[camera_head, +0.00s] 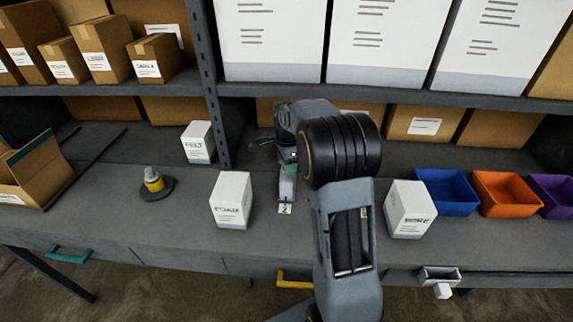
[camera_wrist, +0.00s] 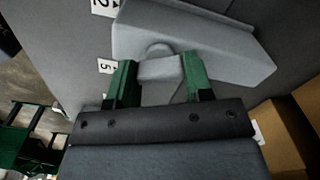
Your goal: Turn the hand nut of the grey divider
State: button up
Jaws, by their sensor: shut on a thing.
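The grey divider (camera_wrist: 205,38) is a long, smooth grey body lying across the top of the wrist view. Its small rounded grey hand nut (camera_wrist: 160,68) sticks out towards me. My gripper (camera_wrist: 160,76) has one green finger on each side of the nut and is shut on it. In the head view my gripper (camera_head: 289,160) points down at the back middle of the bench. A grey end of what looks like the divider (camera_head: 287,188) shows below it, beside a number 2 tag (camera_head: 285,209). My arm and fingers hide the rest.
White boxes stand left (camera_head: 231,200) and right (camera_head: 410,209) of my arm on the grey bench (camera_head: 110,222). A yellow-and-grey piece on a dark disc (camera_head: 153,181) is farther left. Blue (camera_head: 446,191) and orange (camera_head: 505,193) bins stand right. A shelf (camera_head: 400,99) overhangs the back.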

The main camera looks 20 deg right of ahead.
jog(key=m, duration=0.4)
jog(key=shift+r+m, duration=0.1)
jog(key=shift+m, duration=0.3)
dwell(0.4)
jog(key=o, duration=0.9)
notch_tip(320, 180, up, 14)
jog(key=shift+f+b, duration=0.15)
jog(key=shift+b, duration=0.35)
